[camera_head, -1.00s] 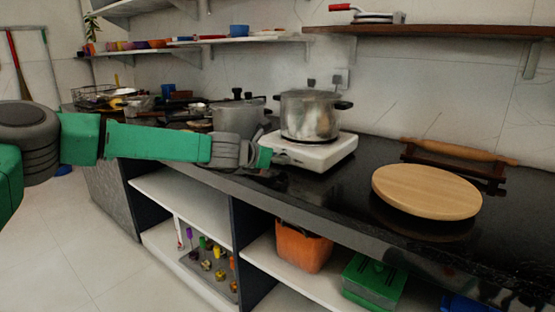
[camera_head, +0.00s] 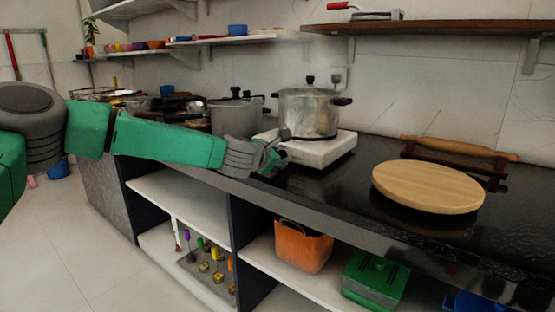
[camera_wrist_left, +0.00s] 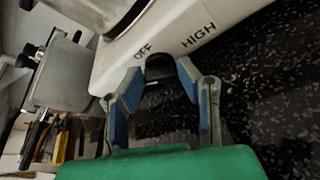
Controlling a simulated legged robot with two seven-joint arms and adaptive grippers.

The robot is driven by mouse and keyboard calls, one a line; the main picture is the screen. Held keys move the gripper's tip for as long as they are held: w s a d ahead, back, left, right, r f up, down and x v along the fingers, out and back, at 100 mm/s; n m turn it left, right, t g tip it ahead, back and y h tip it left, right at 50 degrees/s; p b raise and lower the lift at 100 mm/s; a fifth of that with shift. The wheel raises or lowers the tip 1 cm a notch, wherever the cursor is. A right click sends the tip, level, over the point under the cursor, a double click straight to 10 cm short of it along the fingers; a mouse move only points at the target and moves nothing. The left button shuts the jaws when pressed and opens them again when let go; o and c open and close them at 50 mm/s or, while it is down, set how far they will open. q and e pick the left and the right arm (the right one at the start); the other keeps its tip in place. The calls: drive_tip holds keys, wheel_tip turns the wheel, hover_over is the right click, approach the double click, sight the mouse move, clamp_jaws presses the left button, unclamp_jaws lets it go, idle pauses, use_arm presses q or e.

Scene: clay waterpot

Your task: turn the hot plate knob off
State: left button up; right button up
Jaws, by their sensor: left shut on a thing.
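The white hot plate (camera_head: 336,151) stands on the black counter with a steel pot (camera_head: 308,117) on it. In the left wrist view the hot plate's front face (camera_wrist_left: 118,62) carries the words OFF and HIGH. The dark knob (camera_wrist_left: 158,66) sits on that face, below the lettering. My left gripper (camera_head: 279,151) is at the front left of the hot plate. In the wrist view its blue-padded fingers (camera_wrist_left: 157,78) stand on both sides of the knob, shut on it. In the head view the gripper hides the knob. My right gripper is not in view.
A round wooden board (camera_head: 428,187) and a rolling pin (camera_head: 458,149) lie on the counter to the right. Another pot (camera_head: 232,118) stands behind my left arm. An orange bin (camera_head: 303,247) and green box (camera_head: 375,279) are on the shelf below.

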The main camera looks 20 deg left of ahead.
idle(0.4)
use_arm(q)
drive_tip(key=o, duration=1.1)
drive_tip(key=shift+o, duration=0.2)
drive_tip(key=v, duration=1.2)
drive_tip(key=shift+f, duration=0.25)
